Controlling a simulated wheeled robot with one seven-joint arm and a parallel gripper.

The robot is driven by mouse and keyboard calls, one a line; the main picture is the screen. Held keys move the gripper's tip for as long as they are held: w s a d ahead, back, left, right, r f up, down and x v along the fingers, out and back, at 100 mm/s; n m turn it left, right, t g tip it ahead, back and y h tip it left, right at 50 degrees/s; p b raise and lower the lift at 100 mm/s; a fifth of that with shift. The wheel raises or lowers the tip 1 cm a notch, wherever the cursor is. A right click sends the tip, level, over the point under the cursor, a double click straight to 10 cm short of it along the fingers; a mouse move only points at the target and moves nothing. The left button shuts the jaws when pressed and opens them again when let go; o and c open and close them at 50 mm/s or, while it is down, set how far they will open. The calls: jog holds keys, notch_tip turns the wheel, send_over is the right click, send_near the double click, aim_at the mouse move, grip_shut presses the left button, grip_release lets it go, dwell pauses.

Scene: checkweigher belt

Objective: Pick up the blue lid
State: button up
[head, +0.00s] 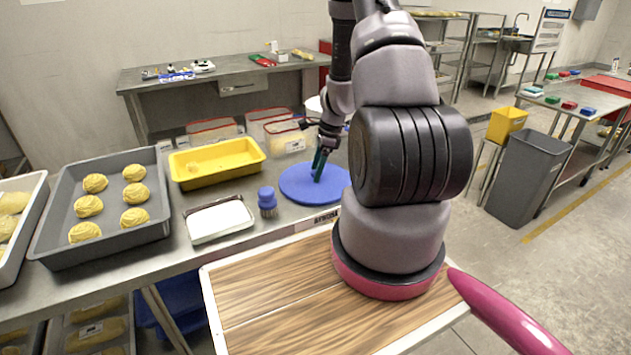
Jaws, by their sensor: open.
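The blue lid (294,188) is a flat, round blue disc lying on the steel table, right of centre. My gripper (319,176) points down over the right half of the lid, its fingertips low at the surface. It is open. I cannot tell whether the fingertips touch the lid. My arm covers part of the lid's right side.
A small blue-topped item (267,202) stands close left of the lid. A white tray (220,236) and a yellow tub (217,150) lie further left. A grey tray (60,205) holds several dough pieces. Clear containers (287,140) stand behind the lid.

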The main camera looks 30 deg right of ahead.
grip_shut()
